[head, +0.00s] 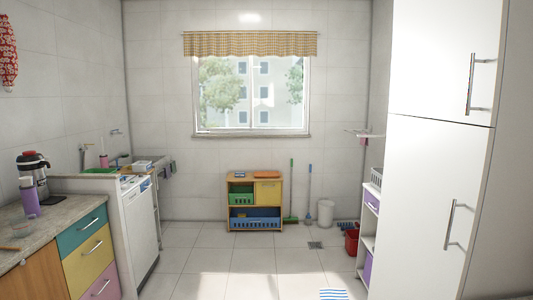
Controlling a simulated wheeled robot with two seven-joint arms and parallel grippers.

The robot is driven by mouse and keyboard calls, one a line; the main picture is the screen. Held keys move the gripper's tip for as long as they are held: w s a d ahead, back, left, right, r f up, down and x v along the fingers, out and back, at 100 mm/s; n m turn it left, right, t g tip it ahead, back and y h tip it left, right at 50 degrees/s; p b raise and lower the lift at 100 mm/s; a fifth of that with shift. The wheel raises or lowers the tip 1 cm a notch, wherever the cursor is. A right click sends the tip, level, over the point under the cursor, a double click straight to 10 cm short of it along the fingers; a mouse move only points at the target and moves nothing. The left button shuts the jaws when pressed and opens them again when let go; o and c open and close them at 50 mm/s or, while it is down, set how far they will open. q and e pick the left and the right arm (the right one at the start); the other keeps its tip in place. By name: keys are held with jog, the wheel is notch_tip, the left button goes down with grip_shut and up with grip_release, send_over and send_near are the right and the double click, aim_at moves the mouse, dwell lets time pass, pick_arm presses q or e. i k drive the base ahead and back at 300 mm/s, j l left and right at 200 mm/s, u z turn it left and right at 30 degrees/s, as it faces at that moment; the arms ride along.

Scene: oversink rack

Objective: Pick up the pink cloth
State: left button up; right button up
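A small pink item, which looks like the pink cloth (363,141), hangs below a white wall rack (361,132) at the right, beside the tall white cabinet. It is small in the head view, so its exact shape cannot be told. Other small dark and purplish cloths (168,170) hang at the sink's edge on the left. Neither of my grippers is in view.
A worktop (60,210) with coloured drawers and a white appliance (140,225) line the left. A tall white cabinet (425,190) stands at the right. A wooden shelf (254,181) and red bucket (352,243) are farther back. The middle floor is clear except a striped mat (333,294).

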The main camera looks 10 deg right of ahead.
aim_at(364, 141)
jog(key=i+l+z, duration=0.1)
jog(key=i, duration=1.3)
jog(key=i+z, duration=0.1)
jog(key=i, duration=1.3)
jog(key=i+j+z, duration=0.1)
jog(key=i, duration=1.3)
jog(key=i+l+z, duration=0.2)
jog(key=i, duration=0.4)
jog(key=i+j+z, duration=0.2)
jog(key=i, duration=0.4)
jog(key=i+z, duration=0.2)
jog(key=i, duration=0.4)
jog(key=i+j+z, duration=0.15)
jog(key=i, duration=0.45)
